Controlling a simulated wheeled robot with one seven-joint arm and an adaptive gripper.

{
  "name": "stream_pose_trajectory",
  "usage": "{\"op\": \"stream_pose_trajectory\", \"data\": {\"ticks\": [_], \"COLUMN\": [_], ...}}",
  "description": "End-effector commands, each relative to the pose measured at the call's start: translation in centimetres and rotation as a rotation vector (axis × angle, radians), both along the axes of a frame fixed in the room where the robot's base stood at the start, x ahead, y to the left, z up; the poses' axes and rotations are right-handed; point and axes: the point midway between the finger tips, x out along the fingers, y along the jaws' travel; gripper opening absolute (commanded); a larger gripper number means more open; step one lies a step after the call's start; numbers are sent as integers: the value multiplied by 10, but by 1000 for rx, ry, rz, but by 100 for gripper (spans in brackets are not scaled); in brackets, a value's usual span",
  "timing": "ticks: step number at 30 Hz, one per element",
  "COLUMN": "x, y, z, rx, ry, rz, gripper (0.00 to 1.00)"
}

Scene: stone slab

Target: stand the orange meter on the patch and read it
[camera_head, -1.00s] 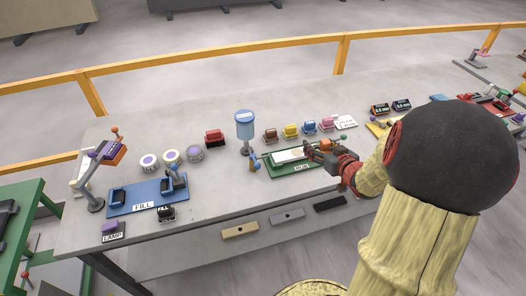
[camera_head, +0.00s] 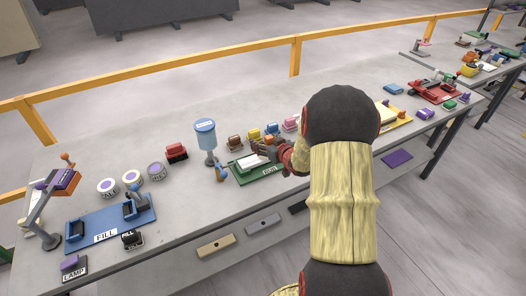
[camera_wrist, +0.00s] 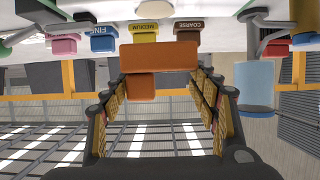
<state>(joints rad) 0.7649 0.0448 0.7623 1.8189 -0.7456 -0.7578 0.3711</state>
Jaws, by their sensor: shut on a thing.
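My gripper (camera_wrist: 160,85) is shut on an orange block (camera_wrist: 158,57), wide with a narrower part, in the wrist view. No display shows on this side, so I cannot tell surely that it is the meter. In the head view my gripper (camera_head: 275,151) is over the green RUB station (camera_head: 262,176), near a pale slab (camera_head: 246,161) on it. My gripper covers part of the slab; I cannot make out a patch or whether the block touches it.
Brown coarse (camera_head: 234,143), yellow medium (camera_head: 253,133), blue and pink (camera_head: 291,124) blocks stand behind the station. A blue canister on a stand (camera_head: 205,135) is at its left. The blue FILL station (camera_head: 110,222) is further left. Bare slab lies in front.

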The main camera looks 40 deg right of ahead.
Motion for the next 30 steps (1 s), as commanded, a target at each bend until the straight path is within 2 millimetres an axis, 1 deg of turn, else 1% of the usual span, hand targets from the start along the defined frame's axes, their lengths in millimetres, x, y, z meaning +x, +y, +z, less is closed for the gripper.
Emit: {"op": "stream_pose_trajectory", "data": {"ticks": [7,8,12,14,22,26,27,30], "x": [10,12,12,12,12,12,12,12], "y": [-5,-5,-5,-6,-6,-6,-5,-5], "z": [-13,-16,-40,-45,-45,-48,-49,-48], "rx": [0,0,1,0,-2,-1,0,0], "ry": [-1,0,2,0,-2,-1,0,0], "rz": [0,0,0,-1,-1,-1,-1,0], "gripper": [31,31,31,31,31,31,61,67]}}
